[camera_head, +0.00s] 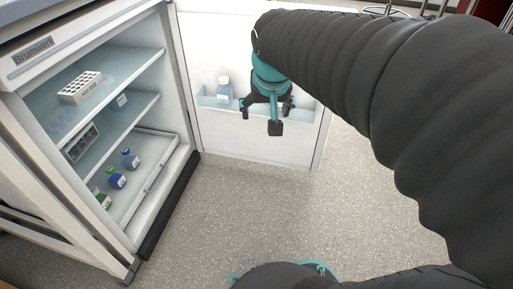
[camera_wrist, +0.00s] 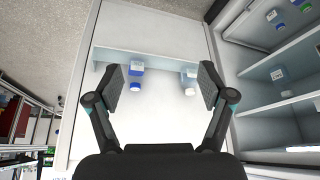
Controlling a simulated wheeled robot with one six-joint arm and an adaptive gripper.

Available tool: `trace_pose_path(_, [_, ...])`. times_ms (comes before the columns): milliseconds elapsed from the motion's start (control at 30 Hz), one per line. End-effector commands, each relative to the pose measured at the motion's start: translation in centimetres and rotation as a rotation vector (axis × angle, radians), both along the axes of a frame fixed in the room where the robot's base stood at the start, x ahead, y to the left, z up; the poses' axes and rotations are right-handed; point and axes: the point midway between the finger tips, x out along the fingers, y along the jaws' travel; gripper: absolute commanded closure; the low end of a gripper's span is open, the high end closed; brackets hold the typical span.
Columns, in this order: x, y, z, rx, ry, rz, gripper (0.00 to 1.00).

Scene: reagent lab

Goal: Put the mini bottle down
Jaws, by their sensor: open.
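My gripper (camera_head: 267,106) is open and empty in front of the opened fridge door; it also shows in the wrist view (camera_wrist: 165,86). A small bottle with a white cap (camera_head: 224,89) stands in the door shelf, left of my gripper. In the wrist view this white-capped bottle (camera_wrist: 189,81) is near the right finger. A small blue-capped bottle (camera_wrist: 136,71) stands in the same shelf near the left finger. My gripper hides it in the head view. I cannot tell which is the mini bottle. Neither is held.
The door shelf (camera_head: 209,101) has a low clear rim. The open fridge (camera_head: 75,36) at left holds a white rack (camera_head: 81,88), several small bottles and a bottom tray (camera_head: 160,165). The grey floor (camera_head: 260,205) in front is clear.

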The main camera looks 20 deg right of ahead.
Motion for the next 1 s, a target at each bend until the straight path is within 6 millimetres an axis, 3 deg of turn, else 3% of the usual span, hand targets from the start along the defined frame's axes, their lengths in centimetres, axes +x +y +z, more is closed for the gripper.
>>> trace_pose_path(33, [-2.1, 0.9, -0.1, -0.003, -0.009, 0.033, 0.19])
trace_pose_path(200, [-7.9, 3.0, -1.4, -0.008, -0.028, 0.134, 0.19])
trace_pose_path(400, [-12.4, 4.4, -3.4, -0.013, -0.043, 0.220, 0.19])
trace_pose_path(567, [-13.7, 4.8, -4.1, -0.015, -0.047, 0.246, 0.19])
trace_pose_path(833, [-13.8, 4.8, -4.2, -0.015, -0.046, 0.248, 0.19])
trace_pose_path(1000, [-13.7, 4.8, -2.9, -0.015, -0.047, 0.248, 0.19])
